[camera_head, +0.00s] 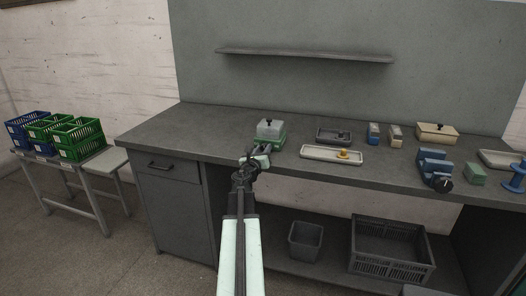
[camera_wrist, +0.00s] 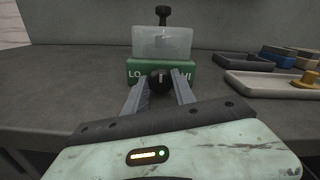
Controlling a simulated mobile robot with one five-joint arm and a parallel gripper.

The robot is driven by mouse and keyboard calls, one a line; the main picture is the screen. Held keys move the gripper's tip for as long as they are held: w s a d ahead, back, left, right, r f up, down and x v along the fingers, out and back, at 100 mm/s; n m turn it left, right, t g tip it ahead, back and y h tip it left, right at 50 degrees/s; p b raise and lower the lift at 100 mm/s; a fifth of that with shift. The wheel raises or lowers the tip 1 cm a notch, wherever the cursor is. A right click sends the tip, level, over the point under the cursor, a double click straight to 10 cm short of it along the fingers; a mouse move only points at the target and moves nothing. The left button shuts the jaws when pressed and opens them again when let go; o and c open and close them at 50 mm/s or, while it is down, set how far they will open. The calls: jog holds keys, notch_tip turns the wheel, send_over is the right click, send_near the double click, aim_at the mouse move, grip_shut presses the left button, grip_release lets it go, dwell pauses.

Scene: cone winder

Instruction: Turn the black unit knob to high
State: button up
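A green unit (camera_head: 280,140) with a clear cover stands on the bench, and a black knob tops the cover. In the wrist view the unit's green front (camera_wrist: 186,67) carries the letters LO at left and HI at right. The black unit knob (camera_wrist: 160,77) sits between these labels, with a pale mark pointing roughly upward. My gripper (camera_wrist: 161,86) is open, with one finger on each side of the knob. I cannot tell whether the fingers touch it. In the head view my gripper (camera_head: 262,158) is in front of the unit and hides its knob.
To the right are a pale tray (camera_head: 320,153) with a yellow piece, a dark tray (camera_head: 333,136), small blocks, a beige box (camera_head: 437,132) and a blue unit (camera_head: 432,166) with a black dial. The bench left of the green unit is clear. A shelf (camera_head: 305,55) hangs above.

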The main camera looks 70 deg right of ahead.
jog(key=shift+a, duration=0.2)
grip_shut()
jog(key=shift+d, duration=0.15)
jog(key=shift+m, duration=0.4)
jog(key=m, duration=0.3)
jog(key=shift+m, duration=0.3)
jog(key=shift+s+m, duration=0.1)
jog(key=shift+m, duration=1.4)
